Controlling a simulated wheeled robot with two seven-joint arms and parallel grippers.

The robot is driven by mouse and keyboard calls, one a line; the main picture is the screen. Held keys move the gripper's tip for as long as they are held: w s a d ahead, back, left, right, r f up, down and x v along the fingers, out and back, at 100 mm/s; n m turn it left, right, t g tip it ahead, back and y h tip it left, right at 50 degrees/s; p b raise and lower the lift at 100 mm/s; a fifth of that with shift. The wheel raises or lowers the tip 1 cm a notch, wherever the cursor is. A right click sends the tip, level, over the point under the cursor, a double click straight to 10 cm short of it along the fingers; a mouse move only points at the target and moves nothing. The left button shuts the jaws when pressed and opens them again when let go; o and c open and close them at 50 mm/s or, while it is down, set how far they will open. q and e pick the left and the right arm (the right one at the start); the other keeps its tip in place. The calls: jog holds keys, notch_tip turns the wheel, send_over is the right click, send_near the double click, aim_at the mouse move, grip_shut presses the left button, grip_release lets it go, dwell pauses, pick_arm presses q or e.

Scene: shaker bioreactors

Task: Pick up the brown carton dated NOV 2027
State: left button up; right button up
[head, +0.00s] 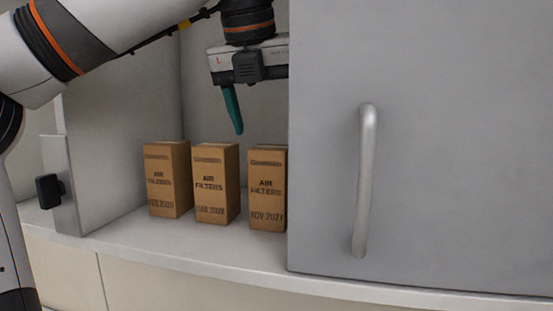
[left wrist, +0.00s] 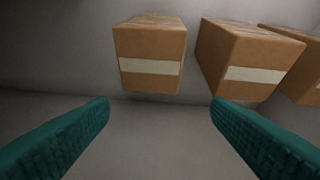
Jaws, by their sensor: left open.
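The brown carton marked NOV 2027 (head: 267,190) stands upright at the right of a row of three in the head view. A grey door hides its right edge. My left gripper (head: 239,128) is open and empty above the row, near the gap between the middle and right cartons; one teal finger shows there. In the left wrist view both fingers of the left gripper (left wrist: 160,102) are spread apart. A carton (left wrist: 150,58) lies ahead between them, not touching. No date is legible there, so I cannot tell which carton it is. My right gripper is not in view.
Two similar AIR FILTERS cartons, the left (head: 166,180) and middle (head: 215,185), stand beside it on the white shelf (head: 150,245); their dates are blurred. The grey door (head: 450,150) with a vertical handle (head: 366,180) covers the right side. A cabinet wall bounds the left.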

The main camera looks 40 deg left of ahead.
aim_at(273, 147)
pick_arm(q)
jog(key=shift+s+d+f+m+g, duration=0.3)
jog(key=shift+d+f+m+g, duration=0.1)
jog(key=shift+d, duration=0.1)
jog(key=shift+s+d+f, duration=0.4)
jog(key=shift+d, duration=0.2)
jog(key=shift+s+d+f, duration=0.4)
jog(key=shift+d, duration=0.2)
jog(key=w+f, duration=0.1)
jog(key=a+f+p, duration=0.1)
jog(key=f, duration=0.1)
jog(key=shift+w+a, duration=0.15)
jog(key=shift+w, duration=0.25)
jog(key=shift+w+a+f, duration=0.4)
jog(key=shift+a+f, duration=0.25)
jog(key=shift+f, duration=0.05)
jog(key=shift+s+d+r, duration=0.1)
jog(key=shift+s+d, duration=0.2)
jog(key=shift+d, duration=0.05)
jog(key=shift+c, duration=0.8)
jog(key=shift+d, duration=0.1)
jog(key=c, duration=1)
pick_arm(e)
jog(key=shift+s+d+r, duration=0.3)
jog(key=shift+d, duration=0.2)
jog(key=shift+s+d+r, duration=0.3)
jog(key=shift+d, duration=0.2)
